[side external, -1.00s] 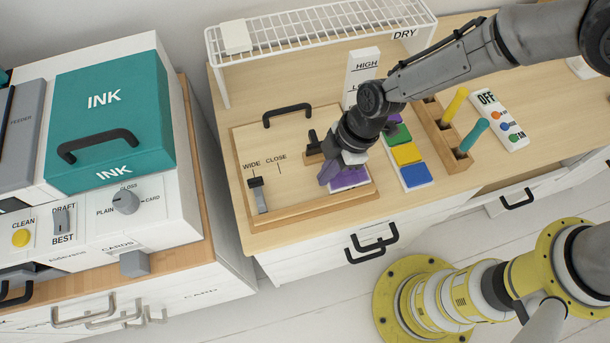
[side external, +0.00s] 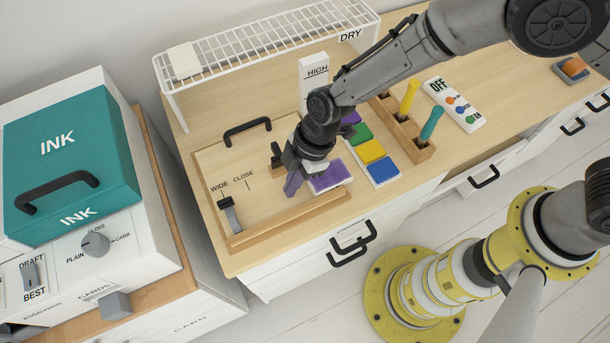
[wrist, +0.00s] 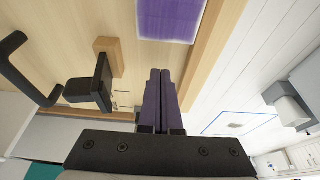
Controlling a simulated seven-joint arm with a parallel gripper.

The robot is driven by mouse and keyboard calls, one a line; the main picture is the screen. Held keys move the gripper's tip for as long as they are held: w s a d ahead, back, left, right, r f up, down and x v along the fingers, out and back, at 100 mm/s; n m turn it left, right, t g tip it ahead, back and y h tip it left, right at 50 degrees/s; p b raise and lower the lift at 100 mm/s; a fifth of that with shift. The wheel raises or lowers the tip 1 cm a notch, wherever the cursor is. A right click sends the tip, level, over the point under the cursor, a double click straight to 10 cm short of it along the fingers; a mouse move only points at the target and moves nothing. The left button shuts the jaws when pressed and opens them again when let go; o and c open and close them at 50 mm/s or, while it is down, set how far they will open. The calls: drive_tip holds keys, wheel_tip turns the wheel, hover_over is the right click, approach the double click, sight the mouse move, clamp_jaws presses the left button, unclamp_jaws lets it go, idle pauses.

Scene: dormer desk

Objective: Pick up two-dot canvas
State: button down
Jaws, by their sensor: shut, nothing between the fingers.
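No canvas with two dots can be made out in either view. A white-edged block with a purple top (side external: 330,178) lies on the wooden board (side external: 215,175), near its front right corner; no dots show on it. It also shows at the top of the wrist view (wrist: 168,18). My gripper (side external: 291,190) is just left of this block, apart from it, low over the board. Its two purple fingers are together and empty, as the wrist view (wrist: 160,76) shows. A small white block (side external: 184,60) sits on the wire rack; its markings cannot be read.
A black handle (side external: 247,130) and a slider (side external: 229,214) are on the board. Several coloured pads (side external: 370,152) and a wooden pen holder (side external: 418,147) stand to the right. The wire DRY rack (side external: 265,45) is behind. A teal INK box (side external: 70,160) stands at left.

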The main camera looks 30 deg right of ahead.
drive_tip(key=v, duration=0.9)
drive_tip(key=shift+r, duration=0.2)
drive_tip(key=c, duration=1.2)
unclamp_jaws()
drive_tip(key=shift+d+r, duration=0.1)
drive_tip(key=shift+r, duration=0.2)
drive_tip(key=o, duration=0.6)
